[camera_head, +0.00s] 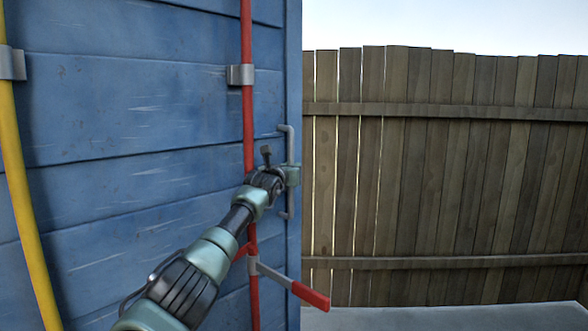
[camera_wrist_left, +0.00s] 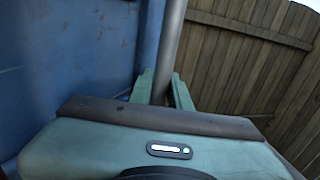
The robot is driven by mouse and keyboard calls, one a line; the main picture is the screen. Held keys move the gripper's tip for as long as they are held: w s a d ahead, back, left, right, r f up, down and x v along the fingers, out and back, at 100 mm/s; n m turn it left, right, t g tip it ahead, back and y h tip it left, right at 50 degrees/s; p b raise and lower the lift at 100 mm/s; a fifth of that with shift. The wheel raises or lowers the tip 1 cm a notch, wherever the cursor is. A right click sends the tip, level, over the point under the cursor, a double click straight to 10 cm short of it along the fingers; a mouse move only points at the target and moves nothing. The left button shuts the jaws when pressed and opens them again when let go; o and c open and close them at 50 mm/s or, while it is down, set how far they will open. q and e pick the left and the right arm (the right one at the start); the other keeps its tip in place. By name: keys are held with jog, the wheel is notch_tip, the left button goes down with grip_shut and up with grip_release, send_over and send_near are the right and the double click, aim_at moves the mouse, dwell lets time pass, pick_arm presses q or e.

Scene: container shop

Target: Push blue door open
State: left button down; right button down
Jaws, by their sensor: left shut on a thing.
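The blue door (camera_head: 130,110) has wide horizontal panels and fills the left half of the head view. A grey upright bar handle (camera_head: 290,147) is fixed near its right edge. My left gripper (camera_head: 292,176) is shut on the middle of this handle. In the left wrist view the handle (camera_wrist_left: 171,45) runs down between the two pale green fingers of my left gripper (camera_wrist_left: 165,90), with the blue door (camera_wrist_left: 75,50) to its left. The lower part of the handle is hidden behind the gripper body. My right gripper is in neither view.
A red upright rod (camera_head: 247,120) with a red-gripped lever (camera_head: 310,295) runs down the door beside my left arm. A yellow rod (camera_head: 18,180) is at the far left. A wooden fence (camera_head: 430,180) stands beyond pale ground (camera_head: 450,318) on the right.

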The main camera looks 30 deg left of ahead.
pick_arm(q)
jog(key=shift+w+a+f, duration=0.15)
jog(key=shift+a+f, duration=0.15)
jog(key=shift+a, duration=0.1)
jog(key=c, duration=1.6)
grip_release()
jog(key=shift+o, duration=1.4)
jog(key=shift+a, duration=0.1)
jog(key=shift+a+r, duration=0.1)
jog(key=shift+r, duration=0.1)
